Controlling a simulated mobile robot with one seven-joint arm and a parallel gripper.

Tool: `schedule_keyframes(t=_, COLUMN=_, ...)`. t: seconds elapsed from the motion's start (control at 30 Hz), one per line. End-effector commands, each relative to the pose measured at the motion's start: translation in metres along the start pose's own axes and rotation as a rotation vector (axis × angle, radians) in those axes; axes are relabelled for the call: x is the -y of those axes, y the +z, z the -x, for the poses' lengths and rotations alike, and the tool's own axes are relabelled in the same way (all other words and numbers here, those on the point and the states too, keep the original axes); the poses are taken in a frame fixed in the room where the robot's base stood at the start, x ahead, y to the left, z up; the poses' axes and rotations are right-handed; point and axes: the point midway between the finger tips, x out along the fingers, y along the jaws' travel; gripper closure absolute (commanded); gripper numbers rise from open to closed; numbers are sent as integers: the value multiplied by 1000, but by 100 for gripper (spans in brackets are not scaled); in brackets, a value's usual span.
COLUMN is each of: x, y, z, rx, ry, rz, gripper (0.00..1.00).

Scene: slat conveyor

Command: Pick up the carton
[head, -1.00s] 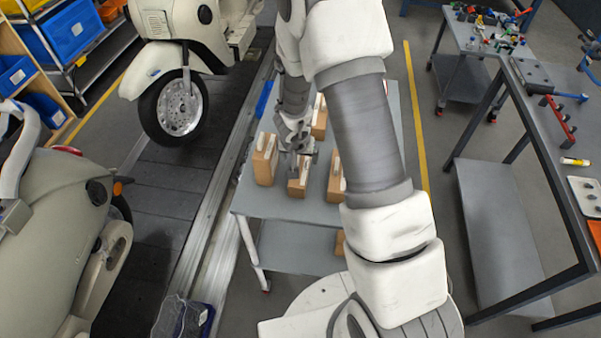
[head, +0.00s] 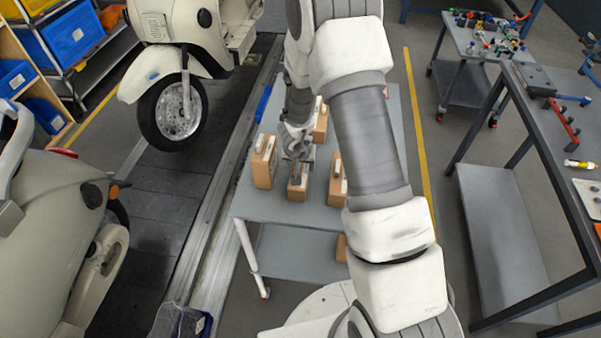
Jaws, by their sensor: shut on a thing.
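A small brown carton (head: 298,193) with a pale strip on it is at the middle of the grey cart top (head: 275,208), among other cartons. My gripper (head: 299,178) reaches down from above and is shut on this carton's upper part. The fingers and wrist hide part of its top. The carton looks upright; I cannot tell whether it touches the cart top.
Similar cartons stand close by: one to the left (head: 263,165), one to the right (head: 337,186) and one behind (head: 320,122). Another shows on the lower shelf (head: 341,248). A conveyor with scooters (head: 175,105) runs along the left. A dark-framed bench (head: 510,95) stands at right.

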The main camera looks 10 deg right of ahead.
Motion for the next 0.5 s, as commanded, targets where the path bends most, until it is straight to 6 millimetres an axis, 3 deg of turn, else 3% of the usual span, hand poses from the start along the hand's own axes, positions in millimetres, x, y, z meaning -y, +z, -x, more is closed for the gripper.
schedule_keyframes(t=0.03, x=0, y=0, z=0, rx=0, ry=0, rz=0, gripper=72)
schedule_keyframes(t=0.17, x=0, y=0, z=0, rx=0, ry=0, rz=0, gripper=95)
schedule_keyframes(t=0.2, x=0, y=0, z=0, rx=-1, ry=0, rz=0, gripper=97)
schedule_keyframes(t=0.5, x=0, y=-1, z=3, rx=-1, ry=0, rz=0, gripper=97)
